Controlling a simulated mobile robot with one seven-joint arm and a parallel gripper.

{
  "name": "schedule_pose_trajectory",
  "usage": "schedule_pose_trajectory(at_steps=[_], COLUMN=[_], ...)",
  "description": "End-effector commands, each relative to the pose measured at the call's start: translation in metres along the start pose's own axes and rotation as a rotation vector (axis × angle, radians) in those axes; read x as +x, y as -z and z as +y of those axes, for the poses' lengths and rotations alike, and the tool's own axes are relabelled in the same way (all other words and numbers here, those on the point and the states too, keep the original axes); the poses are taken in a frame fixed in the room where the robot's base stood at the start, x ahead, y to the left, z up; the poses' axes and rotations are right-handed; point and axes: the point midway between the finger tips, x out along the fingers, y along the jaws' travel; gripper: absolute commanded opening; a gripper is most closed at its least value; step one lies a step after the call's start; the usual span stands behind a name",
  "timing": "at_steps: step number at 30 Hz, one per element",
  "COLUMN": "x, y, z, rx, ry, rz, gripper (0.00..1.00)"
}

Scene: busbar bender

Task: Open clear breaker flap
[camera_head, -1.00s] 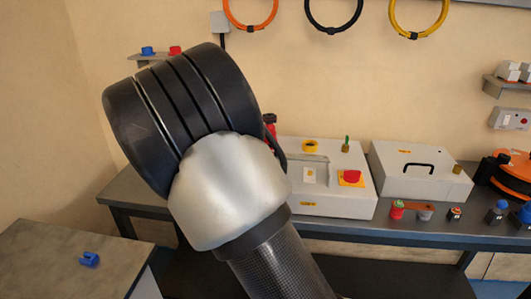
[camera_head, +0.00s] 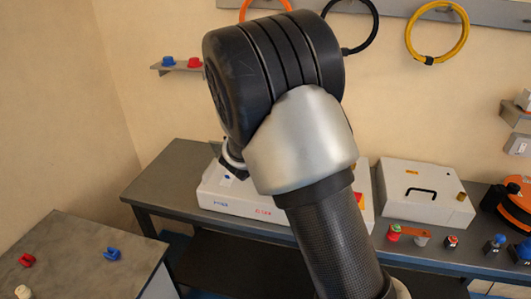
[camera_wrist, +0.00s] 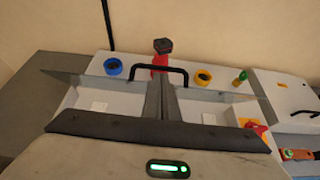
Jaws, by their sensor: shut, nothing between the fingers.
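The white breaker box (camera_head: 238,200) stands on the far bench, partly hidden behind my arm in the head view. In the wrist view I look over its top (camera_wrist: 120,68), with a black handle (camera_wrist: 183,72) and pale see-through panels (camera_wrist: 205,100) on either side of my fingers. These panels look like the clear flap, but I cannot make out its exact edges or whether it is raised. My gripper (camera_wrist: 160,84) is shut and empty. Its fingertips appear just in front of the handle; I cannot tell if they touch it.
A blue ring (camera_wrist: 113,67), a yellow ring (camera_wrist: 203,77), a red post with a dark top (camera_wrist: 161,55) and a green-topped part (camera_wrist: 241,77) stand beyond the fingers. A second white box (camera_head: 425,200) with a black handle is to the right. The near-left bench (camera_head: 70,250) holds small parts.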

Motion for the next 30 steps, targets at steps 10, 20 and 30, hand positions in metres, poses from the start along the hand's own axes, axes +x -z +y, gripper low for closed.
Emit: schedule_pose_trajectory(at_steps=[10,20,30], x=[0.027,0.040,0.042], y=[-0.015,-0.025,-0.030], z=[-0.004,-0.003,-0.002], rx=[-0.005,-0.006,-0.005], ry=[0.007,0.006,0.004], rz=[0.020,0.020,0.017], gripper=[0.00,0.00,0.00])
